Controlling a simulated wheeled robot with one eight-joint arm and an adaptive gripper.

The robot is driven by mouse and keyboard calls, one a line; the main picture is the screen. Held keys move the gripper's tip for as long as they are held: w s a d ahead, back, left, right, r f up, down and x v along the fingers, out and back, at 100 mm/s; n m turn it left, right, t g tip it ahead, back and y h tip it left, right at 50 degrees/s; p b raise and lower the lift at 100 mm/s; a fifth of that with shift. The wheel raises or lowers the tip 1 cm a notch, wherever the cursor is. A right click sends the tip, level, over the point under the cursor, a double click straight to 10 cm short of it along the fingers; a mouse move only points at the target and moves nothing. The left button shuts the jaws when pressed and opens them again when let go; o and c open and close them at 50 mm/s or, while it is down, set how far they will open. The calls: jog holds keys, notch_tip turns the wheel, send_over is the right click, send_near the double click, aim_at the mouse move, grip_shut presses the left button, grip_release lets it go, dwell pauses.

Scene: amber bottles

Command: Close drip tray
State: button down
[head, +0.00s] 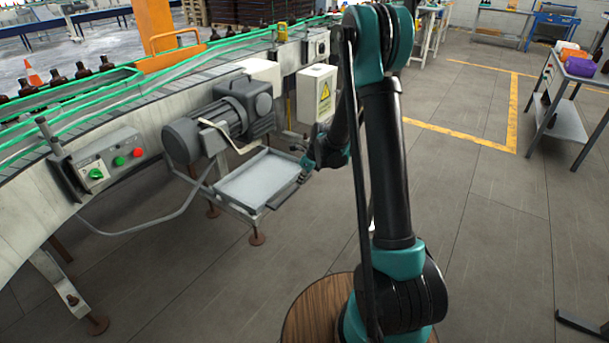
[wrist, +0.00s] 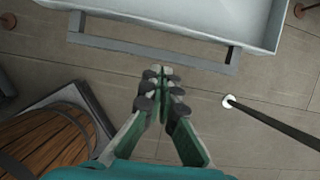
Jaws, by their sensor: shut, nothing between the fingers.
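The drip tray (head: 257,178) is a shallow pale grey pan. In the head view it juts out from the conveyor's side, below a grey motor, over the floor. In the wrist view the tray (wrist: 185,12) fills the top, with its grey bar handle (wrist: 112,43) along the near side. My gripper (wrist: 163,72) is shut and empty, its fingertips close to the middle of the handle. I cannot tell whether they touch it. In the head view my gripper (head: 304,165) is at the tray's right end, small and partly hidden by my arm.
The motor (head: 225,118) stands above and behind the tray. A control box (head: 104,160) with buttons is to its left, and a white box with a yellow warning sign (head: 316,94) is to its right. The conveyor (head: 50,210) curves along the left. Open floor (head: 190,285) lies in front.

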aim_at(291, 180)
jog(key=w+a+f, duration=0.2)
jog(key=a, duration=0.1)
jog(key=shift+f, duration=0.2)
jog(key=shift+w+a, duration=0.5)
